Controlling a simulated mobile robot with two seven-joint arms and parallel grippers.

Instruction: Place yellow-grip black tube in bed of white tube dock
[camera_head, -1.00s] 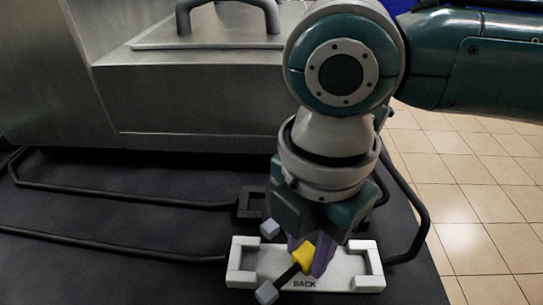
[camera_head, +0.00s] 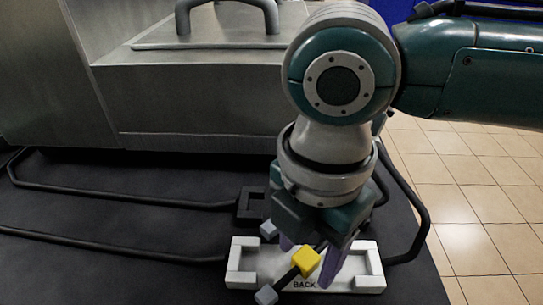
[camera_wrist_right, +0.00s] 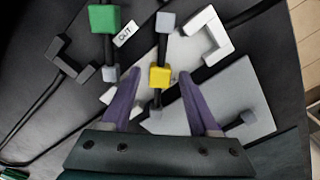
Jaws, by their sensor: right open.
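The yellow-grip black tube (camera_head: 306,262) slants over the white tube dock (camera_head: 242,277) in the head view. Its near grey end (camera_head: 265,295) overlaps the dock's front edge in the picture; I cannot tell whether it is seated in the bed. In the right wrist view its yellow grip (camera_wrist_right: 160,77) sits between the purple fingers, with gaps on both sides. My right gripper (camera_head: 309,259) is open around the grip, pointing down. My left gripper is not in view.
A green-grip tube (camera_wrist_right: 104,18) lies left of the yellow one in the right wrist view. A dark bracket (camera_head: 250,203) and black rails (camera_head: 130,199) lie behind and left of the dock. A steel cabinet (camera_head: 200,95) stands at the back.

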